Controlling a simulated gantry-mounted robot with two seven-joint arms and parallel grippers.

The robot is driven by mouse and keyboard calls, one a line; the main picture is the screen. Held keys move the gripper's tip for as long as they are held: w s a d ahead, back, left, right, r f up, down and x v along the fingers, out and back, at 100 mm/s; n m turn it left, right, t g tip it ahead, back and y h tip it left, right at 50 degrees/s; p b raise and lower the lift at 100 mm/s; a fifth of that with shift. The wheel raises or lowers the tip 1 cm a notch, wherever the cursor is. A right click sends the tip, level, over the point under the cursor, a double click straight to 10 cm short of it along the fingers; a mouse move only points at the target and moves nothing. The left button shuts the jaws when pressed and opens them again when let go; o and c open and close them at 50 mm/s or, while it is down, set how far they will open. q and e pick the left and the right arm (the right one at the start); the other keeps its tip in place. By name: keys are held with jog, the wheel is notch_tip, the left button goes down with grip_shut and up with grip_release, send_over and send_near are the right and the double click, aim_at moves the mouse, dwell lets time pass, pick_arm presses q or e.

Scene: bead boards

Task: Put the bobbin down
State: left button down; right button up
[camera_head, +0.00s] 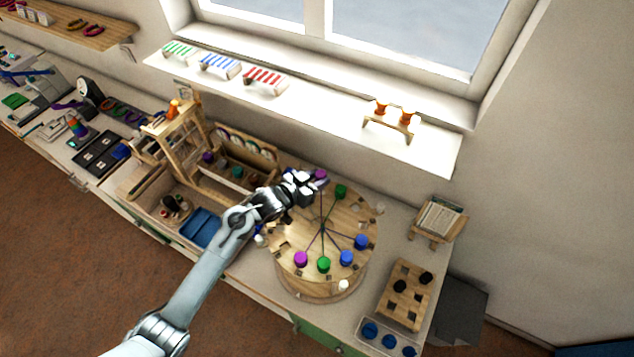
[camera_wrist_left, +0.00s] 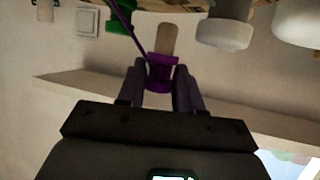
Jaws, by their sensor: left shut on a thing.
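My left gripper (camera_head: 312,180) is at the back edge of the round wooden board (camera_head: 347,217). It is shut on a purple bobbin (camera_head: 321,174), which also shows between the fingers in the left wrist view (camera_wrist_left: 160,76). A purple thread (camera_wrist_left: 126,28) runs up and left from the bobbin there. A wooden peg or tab (camera_wrist_left: 167,40) shows just beyond the bobbin; I cannot tell whether they touch. Whether the bobbin rests on the board is also unclear. My right gripper is not in view.
On the board stand a green bobbin (camera_head: 340,191) at the back, blue ones (camera_head: 361,242) at right, and green (camera_head: 323,265) and purple (camera_head: 301,259) ones in front. Threads meet near its middle. A wooden rack (camera_head: 183,135) stands left; a holed block (camera_head: 407,290) lies right.

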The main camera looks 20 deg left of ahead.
pick_arm(q)
notch_tip(320, 180, down, 2)
jog(key=shift+f, duration=0.2)
jog(key=shift+f, duration=0.1)
